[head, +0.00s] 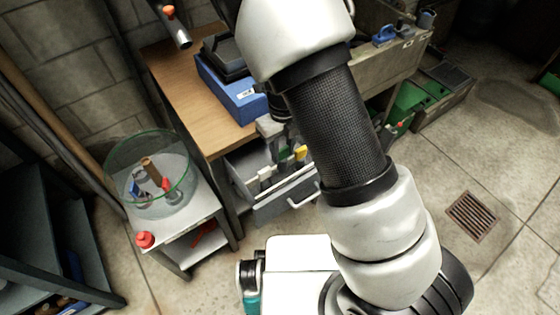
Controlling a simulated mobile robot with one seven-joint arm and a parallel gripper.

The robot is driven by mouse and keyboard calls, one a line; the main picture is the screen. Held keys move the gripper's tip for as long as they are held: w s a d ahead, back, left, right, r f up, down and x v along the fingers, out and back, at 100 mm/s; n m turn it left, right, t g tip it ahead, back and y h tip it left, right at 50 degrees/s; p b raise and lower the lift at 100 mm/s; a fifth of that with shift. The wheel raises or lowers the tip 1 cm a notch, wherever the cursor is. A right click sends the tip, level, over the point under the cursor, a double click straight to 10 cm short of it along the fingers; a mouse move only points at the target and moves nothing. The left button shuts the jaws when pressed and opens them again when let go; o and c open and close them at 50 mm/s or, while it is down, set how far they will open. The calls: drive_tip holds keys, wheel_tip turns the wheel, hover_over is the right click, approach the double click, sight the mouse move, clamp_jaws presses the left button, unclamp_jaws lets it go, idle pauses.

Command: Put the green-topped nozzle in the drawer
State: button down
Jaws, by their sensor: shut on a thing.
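The drawer (285,207) under the wooden workbench is pulled open, with a pale curved handle on its front. My gripper (277,155) points down over the open drawer, partly hidden behind my own arm. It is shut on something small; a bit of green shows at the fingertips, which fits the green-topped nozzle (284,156). The nozzle's body is too small and covered to make out. A white-topped item (265,173) and a yellow item (301,153) show in or just above the drawer. I cannot tell whether the nozzle touches the drawer floor.
A blue case (232,97) sits on the workbench (180,75). Floor at right is clear around a drain grate (471,216).

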sight(282, 160)
wheel_tip(282, 160, down, 5)
drive_tip(key=shift+r+b, duration=0.1)
drive_tip(key=shift+b, duration=0.7)
drive_tip(key=c, duration=1.6)
unclamp_jaws()
drive_tip(key=shift+f, duration=0.2)
